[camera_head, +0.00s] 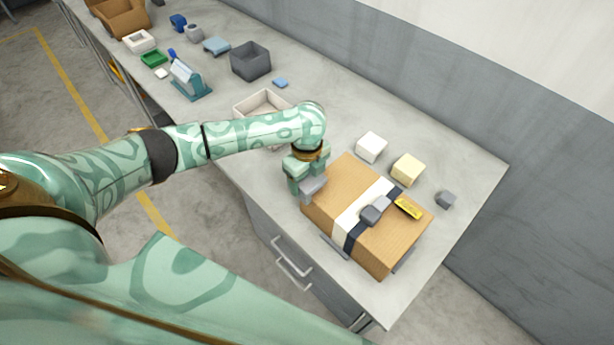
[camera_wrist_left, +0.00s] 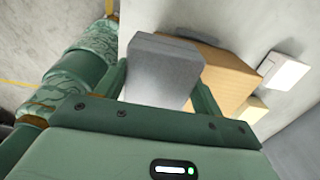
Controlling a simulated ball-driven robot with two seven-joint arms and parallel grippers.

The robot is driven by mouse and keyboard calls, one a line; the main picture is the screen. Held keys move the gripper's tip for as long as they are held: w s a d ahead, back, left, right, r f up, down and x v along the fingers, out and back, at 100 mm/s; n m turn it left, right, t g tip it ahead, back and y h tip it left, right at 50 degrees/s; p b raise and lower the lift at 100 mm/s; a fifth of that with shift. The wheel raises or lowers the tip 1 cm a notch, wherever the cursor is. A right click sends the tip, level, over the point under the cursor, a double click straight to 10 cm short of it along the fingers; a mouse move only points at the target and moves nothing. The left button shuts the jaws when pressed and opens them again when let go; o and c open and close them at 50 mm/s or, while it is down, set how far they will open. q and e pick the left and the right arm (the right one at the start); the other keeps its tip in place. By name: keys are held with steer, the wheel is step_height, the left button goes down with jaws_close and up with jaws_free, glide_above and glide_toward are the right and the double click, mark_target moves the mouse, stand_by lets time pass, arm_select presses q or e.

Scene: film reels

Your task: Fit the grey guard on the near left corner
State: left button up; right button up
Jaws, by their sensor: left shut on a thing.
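A brown box (camera_head: 325,190) lies on the counter, with a cream and dark blue band across it. A grey block (camera_head: 375,210) sits on the band, and a yellow label (camera_head: 408,208) is on the top. My left gripper (camera_head: 306,181) is at the left corner of the box, shut on the grey guard (camera_head: 313,188). In the left wrist view the grey guard (camera_wrist_left: 163,72) is between the fingers, in front of the brown box (camera_wrist_left: 228,80). I cannot tell whether the guard touches the box. My right gripper is not in view.
A white block (camera_head: 371,147), a cream-yellow block (camera_head: 408,170) and a small grey block (camera_head: 446,200) stand behind the box. A pale tray (camera_head: 262,101) is partly behind my left arm. A dark grey bin (camera_head: 250,62) stands farther off. The grey wall bounds the counter.

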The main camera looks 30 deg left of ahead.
mark_target(307, 178)
arm_select(q)
steer(key=shift+f, duration=0.5)
steer(key=o, duration=1)
steer(key=shift+c, duration=0.2)
step_height(307, 178, up, 13)
steer(key=p, duration=0.3)
